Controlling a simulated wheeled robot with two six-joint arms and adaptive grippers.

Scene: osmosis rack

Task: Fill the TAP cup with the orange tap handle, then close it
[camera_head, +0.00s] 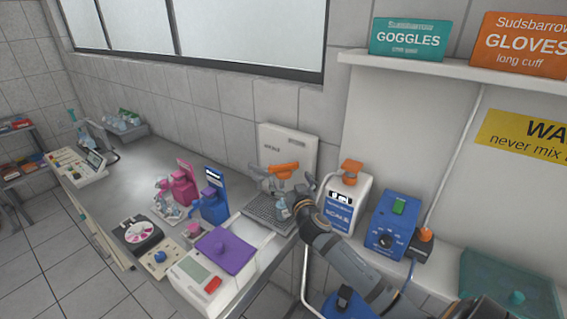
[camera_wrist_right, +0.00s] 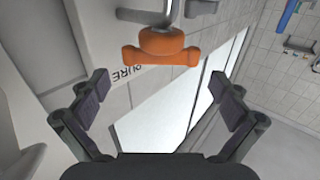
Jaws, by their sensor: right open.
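The orange tap handle (camera_head: 284,168) stands out in front of a white wall panel (camera_head: 290,143). In the right wrist view the handle (camera_wrist_right: 160,45) is a T-shaped orange bar with a rounded hub, beside a grey metal spout (camera_wrist_right: 165,13). My right gripper (camera_head: 285,186) is close to the handle; in its wrist view the gripper (camera_wrist_right: 163,97) is open and empty, its fingers apart on either side below the handle, not touching it. A small pale vessel (camera_head: 283,210), perhaps the cup, stands on a grey grate (camera_head: 262,211) under the tap; its label and contents are unreadable. My left gripper is out of view.
Pink (camera_head: 184,186) and blue (camera_head: 214,206) dispensers stand left of the grate. A white machine with a purple top (camera_head: 225,249) is in front. A white canister with an orange cap (camera_head: 345,200) and a blue box (camera_head: 395,220) stand close on the right.

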